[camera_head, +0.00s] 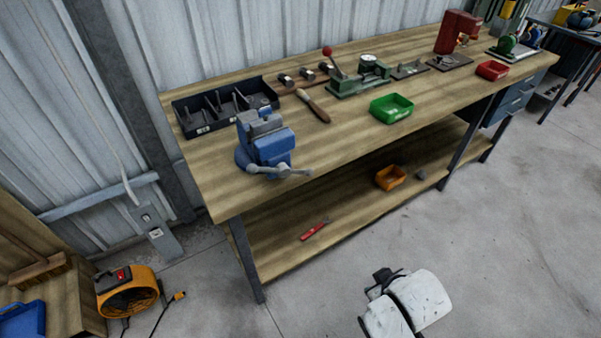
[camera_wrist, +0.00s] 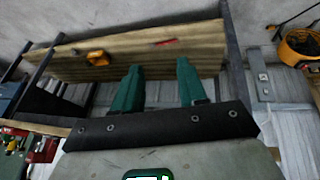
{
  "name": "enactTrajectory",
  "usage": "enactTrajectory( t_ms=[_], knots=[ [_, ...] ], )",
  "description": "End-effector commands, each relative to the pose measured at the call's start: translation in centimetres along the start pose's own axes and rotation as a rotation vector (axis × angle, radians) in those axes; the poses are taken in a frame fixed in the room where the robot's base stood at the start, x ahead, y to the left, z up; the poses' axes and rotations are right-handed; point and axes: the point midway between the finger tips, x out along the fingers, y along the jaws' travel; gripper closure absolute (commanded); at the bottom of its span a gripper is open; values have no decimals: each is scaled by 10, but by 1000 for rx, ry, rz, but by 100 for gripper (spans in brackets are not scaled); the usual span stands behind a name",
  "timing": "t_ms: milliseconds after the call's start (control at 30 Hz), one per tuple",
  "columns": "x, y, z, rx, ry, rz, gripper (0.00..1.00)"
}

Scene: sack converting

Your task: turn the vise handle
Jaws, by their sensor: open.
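The blue vise (camera_head: 268,147) stands on the front left part of the wooden workbench (camera_head: 345,130). Its grey bar handle (camera_head: 281,171) shows on the front of the vise, over the bench's front edge, lying nearly level. My gripper (camera_wrist: 158,66) shows in the wrist view as two green fingers, spread apart with nothing between them. It is away from the vise, and the wrist view looks toward the lower shelf. I cannot make out the vise or its handle in the wrist view. A white part of my arm is low in the head view.
A black divided tray (camera_head: 225,108), a file (camera_head: 314,106) and a green bin (camera_head: 391,108) are near the vise. The lower shelf holds an orange bin (camera_head: 390,177) and a red tool (camera_head: 315,229). An orange fan (camera_head: 128,292) stands left. The floor before the bench is clear.

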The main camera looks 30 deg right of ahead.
Motion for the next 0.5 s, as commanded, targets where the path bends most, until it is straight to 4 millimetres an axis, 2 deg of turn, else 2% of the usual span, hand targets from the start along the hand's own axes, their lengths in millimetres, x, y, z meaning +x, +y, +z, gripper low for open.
enactTrajectory(
  t_ms=[33,133,300,500],
  knots=[
    [5,11,-17,-6,66,47,58],
    [13,28,-50,-44,208,137,58],
    [15,48,-106,-158,446,276,58],
    [4,48,-164,-359,716,393,58]
  ],
)
